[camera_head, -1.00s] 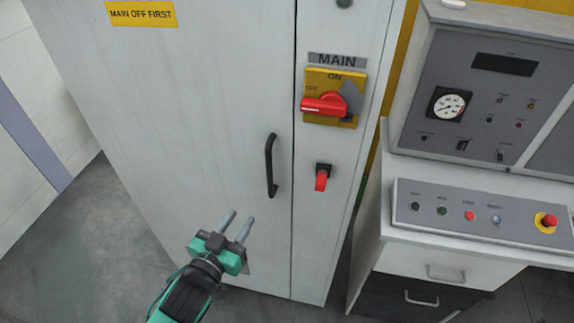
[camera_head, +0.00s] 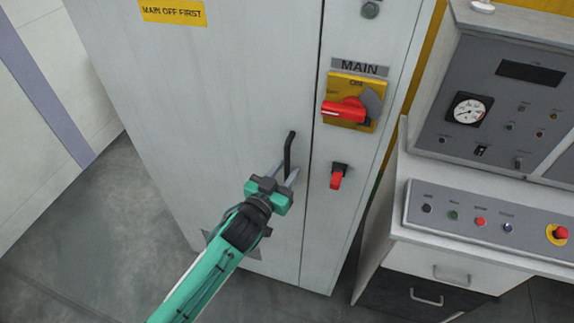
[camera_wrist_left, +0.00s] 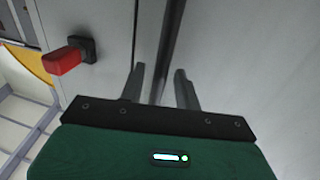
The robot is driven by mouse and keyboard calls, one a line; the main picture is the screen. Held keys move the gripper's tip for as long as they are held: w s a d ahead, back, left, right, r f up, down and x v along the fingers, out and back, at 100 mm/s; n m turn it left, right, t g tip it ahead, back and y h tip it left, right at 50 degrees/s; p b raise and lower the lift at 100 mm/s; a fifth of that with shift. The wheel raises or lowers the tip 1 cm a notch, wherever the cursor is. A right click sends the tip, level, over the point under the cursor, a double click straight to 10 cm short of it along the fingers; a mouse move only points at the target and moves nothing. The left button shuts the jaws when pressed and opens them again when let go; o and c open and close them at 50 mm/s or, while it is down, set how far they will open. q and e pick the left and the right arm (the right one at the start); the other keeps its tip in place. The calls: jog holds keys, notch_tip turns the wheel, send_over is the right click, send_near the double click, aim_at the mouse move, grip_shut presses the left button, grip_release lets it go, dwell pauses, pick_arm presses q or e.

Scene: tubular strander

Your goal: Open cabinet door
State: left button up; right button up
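The grey cabinet door (camera_head: 200,100) is closed, its edge seam running down left of the MAIN switch panel. A black vertical bar handle (camera_head: 289,150) is fixed near that edge. My left gripper (camera_head: 284,174) is open at the lower part of the handle, which its hand partly hides. In the left wrist view, the handle (camera_wrist_left: 170,45) runs between the two spread fingers (camera_wrist_left: 160,85), apart from both as far as I can see. The red MAIN rotary switch (camera_head: 344,110) sits on a yellow plate, its lever pointing left. My right gripper is not in view.
A small red switch (camera_head: 337,178) juts from the panel right of the handle; it also shows in the left wrist view (camera_wrist_left: 68,58). A control desk (camera_head: 480,225) with buttons and drawers stands at the right. Bare floor (camera_head: 100,240) lies left of the cabinet.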

pick_arm(q)
jog(key=shift+w+d, duration=0.3)
jog(key=shift+w, duration=0.15)
grip_shut()
jog(key=shift+a, duration=0.1)
